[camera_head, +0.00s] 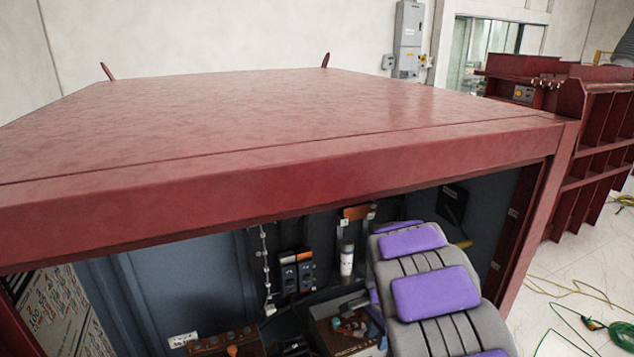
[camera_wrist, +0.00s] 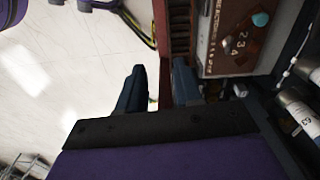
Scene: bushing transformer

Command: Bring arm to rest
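My grey and purple arm (camera_head: 430,285) reaches into the open front of a dark red cabinet (camera_head: 300,120) in the head view. My gripper is hidden there behind the arm. In the wrist view my gripper (camera_wrist: 159,82) shows two dark fingers standing apart, with nothing held between them. A dark red edge (camera_wrist: 161,25) of the cabinet and a strip of pale floor show past the fingertips.
Inside the cabinet are breakers (camera_head: 296,272), a white cylinder (camera_head: 346,260) and a lettered box (camera_wrist: 232,38). Labelled cylinders (camera_wrist: 303,118) lie right of my gripper. Pale floor (camera_wrist: 65,75) is at left. Green and yellow cables (camera_head: 590,325) lie on the floor.

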